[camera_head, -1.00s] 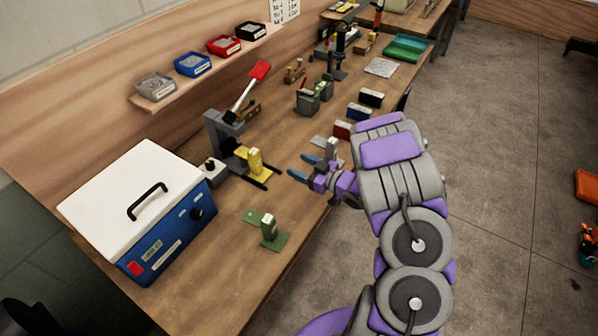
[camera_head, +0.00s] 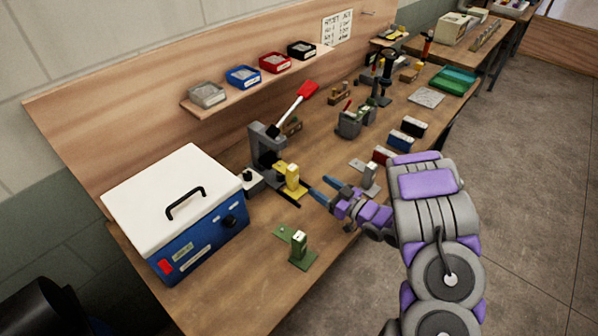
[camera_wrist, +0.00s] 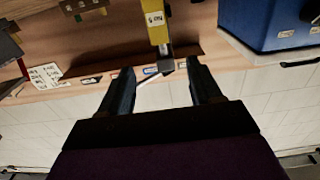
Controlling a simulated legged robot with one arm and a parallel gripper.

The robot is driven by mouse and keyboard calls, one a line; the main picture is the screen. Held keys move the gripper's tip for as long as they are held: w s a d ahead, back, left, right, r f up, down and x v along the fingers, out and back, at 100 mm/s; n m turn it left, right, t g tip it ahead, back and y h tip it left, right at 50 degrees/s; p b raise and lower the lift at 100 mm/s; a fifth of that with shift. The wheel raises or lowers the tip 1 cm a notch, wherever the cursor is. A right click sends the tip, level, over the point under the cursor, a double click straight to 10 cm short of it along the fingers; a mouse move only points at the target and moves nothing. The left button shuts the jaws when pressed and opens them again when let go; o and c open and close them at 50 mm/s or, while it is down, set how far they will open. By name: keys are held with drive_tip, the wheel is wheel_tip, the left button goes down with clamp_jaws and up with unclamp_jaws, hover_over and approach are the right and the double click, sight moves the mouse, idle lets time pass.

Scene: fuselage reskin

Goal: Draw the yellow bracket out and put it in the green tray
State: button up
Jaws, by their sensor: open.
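The green tray (camera_head: 453,80) lies at the far end of the bench. The bracket's lower part is partly hidden by the rails.
A blue box with a white lid (camera_head: 178,215) stands left of the press. A green bracket (camera_head: 300,248) is in front, a grey bracket (camera_head: 369,176) beside my wrist. Red, blue and black blocks (camera_head: 401,140) line the bench's right edge. Small bins (camera_head: 243,76) sit on the shelf.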

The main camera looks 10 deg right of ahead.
sight(296, 170)
drive_tip(key=b+x, duration=0.1)
drive_tip(key=x, duration=1.2)
drive_tip(key=shift+f+b, duration=0.1)
drive_tip(key=shift+b, duration=0.25)
drive_tip(key=shift+w+a, duration=0.45)
drive_tip(key=shift+w, duration=0.15)
drive_tip(key=shift+d, duration=0.1)
drive_tip(key=shift+c, duration=1.3)
clamp_jaws()
